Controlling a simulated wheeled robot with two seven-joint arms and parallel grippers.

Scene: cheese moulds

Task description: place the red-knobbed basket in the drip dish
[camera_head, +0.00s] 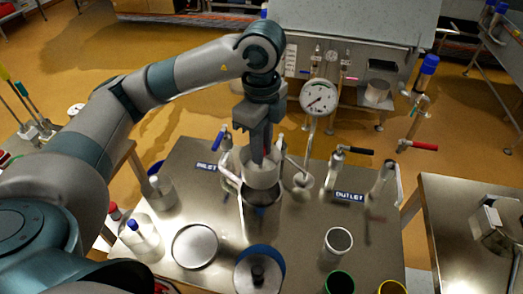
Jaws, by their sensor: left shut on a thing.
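My left gripper (263,145) comes down from above and is shut on a red knob, of which a little shows between the fingers. Below it hangs the pale basket (262,176), upright, over a dark-mouthed metal vessel (262,196) on the steel table. The basket's lower edge overlaps the vessel's mouth in the picture; I cannot tell whether they touch. A shallow round metal dish (195,247), which looks like the drip dish, lies flat and empty at the table's front left. My right gripper is not in view.
A blue-rimmed container (259,274), a white-rimmed cup (337,243) and a green-rimmed cup (339,282) stand in front. A blue-capped white piece (139,237) stands left of the dish.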

